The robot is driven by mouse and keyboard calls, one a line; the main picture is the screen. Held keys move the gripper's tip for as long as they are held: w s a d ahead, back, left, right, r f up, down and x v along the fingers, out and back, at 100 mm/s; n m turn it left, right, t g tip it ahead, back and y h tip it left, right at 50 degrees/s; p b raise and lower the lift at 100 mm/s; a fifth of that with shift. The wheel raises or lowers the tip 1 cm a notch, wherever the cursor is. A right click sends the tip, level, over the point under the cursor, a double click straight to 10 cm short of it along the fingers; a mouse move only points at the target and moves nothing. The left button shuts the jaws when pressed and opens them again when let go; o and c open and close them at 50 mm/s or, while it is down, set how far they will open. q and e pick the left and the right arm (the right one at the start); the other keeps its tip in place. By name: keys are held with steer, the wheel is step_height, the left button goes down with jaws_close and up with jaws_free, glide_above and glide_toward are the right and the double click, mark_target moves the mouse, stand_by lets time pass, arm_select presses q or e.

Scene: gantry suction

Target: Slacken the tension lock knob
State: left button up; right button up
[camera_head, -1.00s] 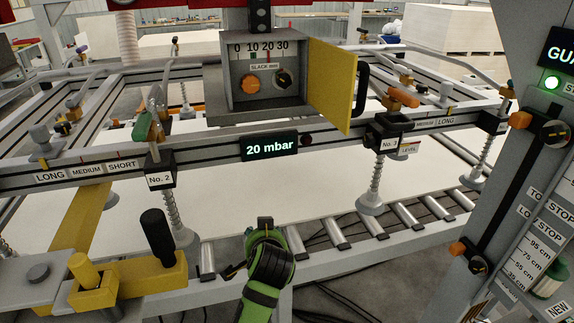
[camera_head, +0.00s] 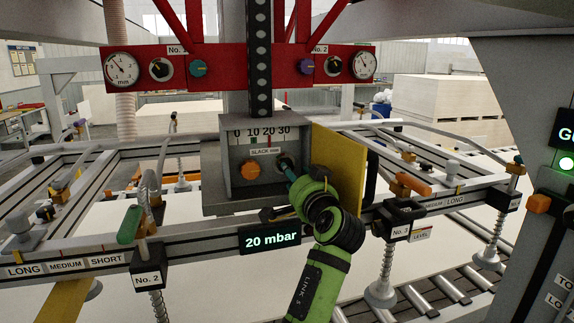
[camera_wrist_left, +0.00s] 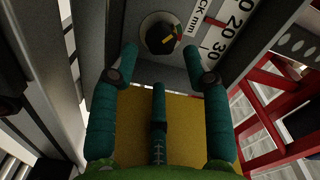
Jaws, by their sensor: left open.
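A grey box (camera_head: 213,165) with an open front holds an orange knob (camera_head: 249,171) on the left and a black knob (camera_head: 283,160) on the right, under a SLACK mm scale. I cannot tell from labels which knob is the tension lock. My left gripper (camera_head: 289,173) reaches into the box at the black knob, partly covering it. In the left wrist view the black knob (camera_wrist_left: 160,38), with coloured marks on its face, lies just ahead of the spread teal fingers (camera_wrist_left: 160,62). They are open and empty, apart from the knob. My right gripper is out of view.
The box's yellow door (camera_head: 339,160) stands open just right of my arm. A red beam (camera_head: 215,72) with gauges spans above. A rail below carries the 20 mbar display (camera_head: 270,238) and a suction cup (camera_head: 380,292).

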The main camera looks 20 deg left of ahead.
mark_target(288, 163)
arm_select(q)
steer(key=shift+w+a+r+p, duration=0.25)
steer(key=shift+w+a+p, duration=0.15)
steer(key=shift+w+p, duration=0.15)
steer(key=shift+w+a+r+p, duration=0.25)
steer(key=shift+w+a+p, duration=0.2)
steer(key=shift+w, duration=0.2)
steer(key=shift+w+a+f, duration=0.4)
steer(key=shift+w+a, duration=0.15)
steer(key=shift+w, duration=0.25)
steer(key=shift+d, duration=0.1)
steer(key=shift+s+r, duration=0.1)
steer(key=c, duration=0.8)
steer(key=shift+c, duration=0.2)
steer(key=shift+n+b, duration=0.4)
steer(key=shift+b, duration=0.6)
steer(key=shift+r, duration=0.25)
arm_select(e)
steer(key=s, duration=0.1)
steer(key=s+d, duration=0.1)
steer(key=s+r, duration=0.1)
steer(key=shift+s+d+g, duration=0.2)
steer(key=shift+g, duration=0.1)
